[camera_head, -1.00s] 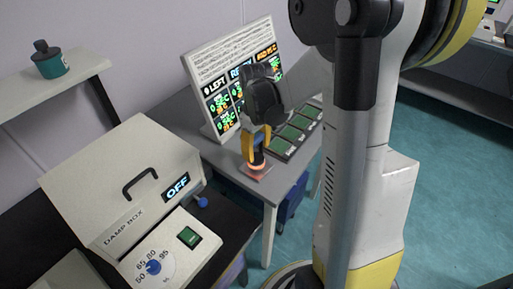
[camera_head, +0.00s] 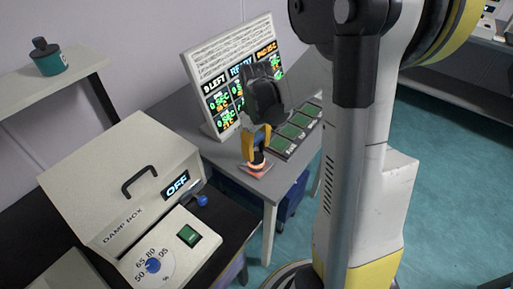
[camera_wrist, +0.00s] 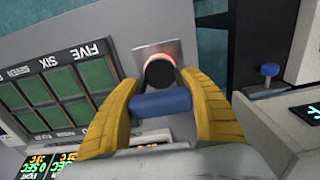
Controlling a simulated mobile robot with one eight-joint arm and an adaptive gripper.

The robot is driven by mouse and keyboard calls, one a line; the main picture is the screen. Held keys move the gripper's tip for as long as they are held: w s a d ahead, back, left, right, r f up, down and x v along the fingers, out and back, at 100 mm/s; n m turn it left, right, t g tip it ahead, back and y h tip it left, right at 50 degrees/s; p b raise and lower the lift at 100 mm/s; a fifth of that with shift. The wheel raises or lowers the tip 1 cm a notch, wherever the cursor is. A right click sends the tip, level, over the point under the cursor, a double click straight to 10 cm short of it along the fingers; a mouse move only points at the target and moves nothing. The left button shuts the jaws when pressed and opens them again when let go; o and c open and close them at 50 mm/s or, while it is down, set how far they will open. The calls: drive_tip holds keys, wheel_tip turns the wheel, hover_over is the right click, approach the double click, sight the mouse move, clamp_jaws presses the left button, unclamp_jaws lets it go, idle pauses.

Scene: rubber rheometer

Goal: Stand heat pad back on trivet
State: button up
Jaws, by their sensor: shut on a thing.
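My gripper (camera_head: 256,147) points down near the corner of the grey table, its yellow fingers shut on the heat pad. In the wrist view the fingers (camera_wrist: 160,108) clasp the pad's blue handle (camera_wrist: 162,104) from both sides. The heat pad (camera_wrist: 159,71) shows a round dark end with an orange-glowing rim beyond the handle. The trivet (camera_wrist: 172,47) shows around the pad in the wrist view. I cannot tell whether the pad touches it. The fingers hide part of the handle.
A panel of green keys (camera_head: 293,136) lies beside the trivet. An upright white display board (camera_head: 232,75) stands behind my gripper. The damp box (camera_head: 123,185), reading OFF, with a blue knob (camera_head: 201,199), is at the left. The table edge is close to the trivet.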

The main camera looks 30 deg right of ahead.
drive_tip(key=shift+f+b, duration=0.35)
drive_tip(key=shift+f, duration=0.1)
idle(0.3)
drive_tip(key=o, duration=1.5)
drive_tip(key=shift+c, duration=0.2)
drive_tip(key=shift+r, duration=0.1)
wheel_tip(320, 180, up, 12)
drive_tip(key=shift+a, duration=0.1)
